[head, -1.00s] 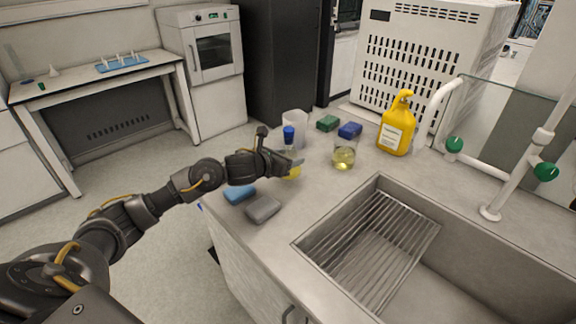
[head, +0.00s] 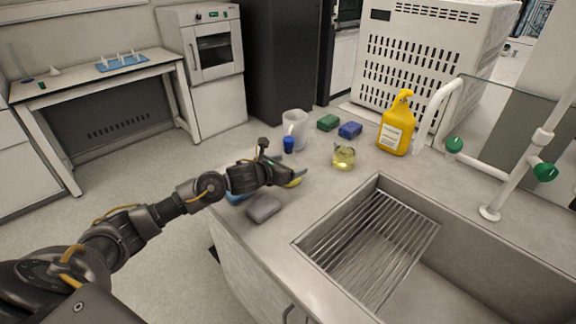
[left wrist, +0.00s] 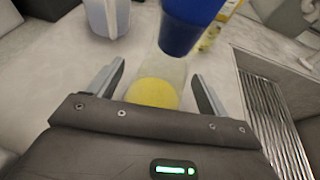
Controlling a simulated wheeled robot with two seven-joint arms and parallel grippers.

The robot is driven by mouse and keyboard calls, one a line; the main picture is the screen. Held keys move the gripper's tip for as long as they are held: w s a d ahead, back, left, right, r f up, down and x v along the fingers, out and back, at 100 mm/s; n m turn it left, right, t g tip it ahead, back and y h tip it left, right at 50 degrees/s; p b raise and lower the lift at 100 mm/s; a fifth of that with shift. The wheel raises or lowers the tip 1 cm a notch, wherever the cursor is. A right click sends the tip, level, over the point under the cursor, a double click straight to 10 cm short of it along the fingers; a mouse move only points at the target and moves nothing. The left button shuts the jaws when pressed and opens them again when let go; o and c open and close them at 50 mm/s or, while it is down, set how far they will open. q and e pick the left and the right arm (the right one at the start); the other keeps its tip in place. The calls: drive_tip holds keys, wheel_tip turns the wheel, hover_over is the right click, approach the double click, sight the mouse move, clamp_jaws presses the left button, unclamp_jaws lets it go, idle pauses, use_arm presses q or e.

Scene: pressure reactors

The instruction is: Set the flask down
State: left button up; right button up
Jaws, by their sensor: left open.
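The flask has a blue cap (head: 288,144) and yellow liquid low in its clear body. In the head view my left gripper (head: 292,173) covers most of it, with the cap above and some yellow below. In the left wrist view the flask (left wrist: 155,92) stands between the two fingers of my left gripper (left wrist: 158,72), which are spread with a gap at its sides. The flask is over the grey counter (head: 318,205) and appears to rest on it, though its base is hidden. My right gripper is not in view.
Behind the flask is a white jug (head: 297,124). A second glass vessel with yellow liquid (head: 343,159) stands to the right, near a yellow bottle (head: 397,124). A grey sponge (head: 263,207) lies nearer me. The sink (head: 350,260) opens at front right.

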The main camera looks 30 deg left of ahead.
use_arm(q)
drive_tip(key=shift+r, duration=0.1)
drive_tip(key=shift+s, duration=0.2)
drive_tip(key=b+v, duration=0.1)
drive_tip(key=v, duration=1)
drive_tip(key=shift+s, duration=0.25)
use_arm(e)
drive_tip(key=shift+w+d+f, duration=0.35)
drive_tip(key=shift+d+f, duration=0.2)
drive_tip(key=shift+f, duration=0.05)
use_arm(q)
drive_tip(key=shift+a+r, duration=0.1)
drive_tip(key=shift+r, duration=0.05)
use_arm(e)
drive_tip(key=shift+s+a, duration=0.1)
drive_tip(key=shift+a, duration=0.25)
use_arm(q)
drive_tip(key=shift+s, duration=0.1)
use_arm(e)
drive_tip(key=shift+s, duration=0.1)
